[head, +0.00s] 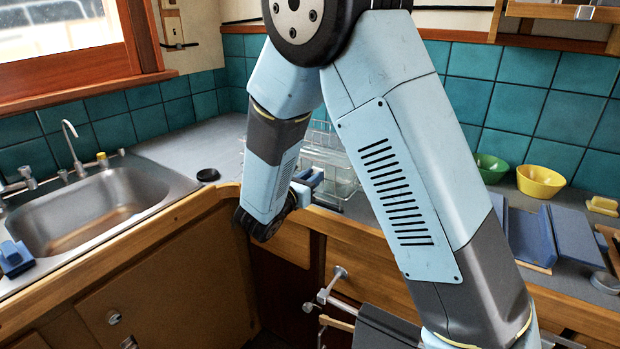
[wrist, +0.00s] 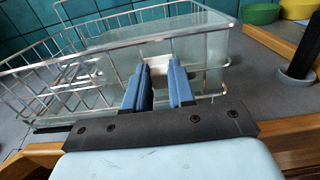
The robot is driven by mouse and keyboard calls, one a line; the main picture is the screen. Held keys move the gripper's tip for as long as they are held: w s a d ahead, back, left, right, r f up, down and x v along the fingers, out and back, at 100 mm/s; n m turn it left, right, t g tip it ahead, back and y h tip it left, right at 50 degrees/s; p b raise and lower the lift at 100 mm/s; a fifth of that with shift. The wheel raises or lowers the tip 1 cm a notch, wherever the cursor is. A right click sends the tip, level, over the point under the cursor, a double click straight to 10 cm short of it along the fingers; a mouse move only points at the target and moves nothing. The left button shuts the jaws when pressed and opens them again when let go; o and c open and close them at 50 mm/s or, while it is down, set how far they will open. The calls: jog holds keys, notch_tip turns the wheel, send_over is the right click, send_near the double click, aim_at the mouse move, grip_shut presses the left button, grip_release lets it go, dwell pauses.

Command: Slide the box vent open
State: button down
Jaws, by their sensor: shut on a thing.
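A translucent, pale box (wrist: 205,50) stands behind thin metal wires on the counter in the wrist view. In the head view the box (head: 342,182) shows partly behind my arm. A small whitish tab (wrist: 158,66) is on the near side of the box, between my fingers; I take it to be the vent's slider. My gripper (wrist: 159,78), with blue fingers, is shut on this tab. In the head view my gripper (head: 309,181) is at the box's near left, partly hidden by my arm. How far the vent is open cannot be seen.
A wire dish rack (wrist: 60,85) surrounds or adjoins the box. A green bowl (head: 490,167) and a yellow bowl (head: 540,181) stand to the right. A metal sink (head: 85,205) is at the left. The counter between sink and rack is mostly clear.

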jog(key=c, duration=0.9)
grip_release()
jog(key=shift+d, duration=0.15)
jog(key=shift+s, duration=0.15)
jog(key=v, duration=1.3)
jog(key=shift+s+a+f, duration=0.1)
jog(key=shift+s+a, duration=0.15)
jog(key=shift+d, duration=0.1)
jog(key=s+d+r+m+g, duration=0.2)
jog(key=d+m+g, duration=0.25)
jog(key=d, duration=0.35)
jog(key=s+d+r+m+g, duration=0.2)
jog(key=d+r+m+g, duration=0.15)
jog(key=d+m, duration=0.35)
jog(key=s+d+r+m+g, duration=0.2)
jog(key=d+m+g, duration=0.2)
jog(key=d, duration=0.5)
jog(key=s+d+r+m+t+y, duration=0.1)
jog(key=s+r+m+y, duration=0.1)
jog(key=s+m+y, duration=0.1)
jog(key=s+d+r+m+y, duration=0.2)
jog(key=s+m+y, duration=0.1)
jog(key=s+m, duration=0.2)
jog(key=s+d+r+m+t+y, duration=0.1)
jog(key=s+d+r+m+y, duration=0.1)
jog(key=m, duration=0.4)
jog(key=shift+s+r+t+y, duration=0.3)
jog(key=shift+s+r+y, duration=0.3)
jog(key=shift+s+y, duration=0.3)
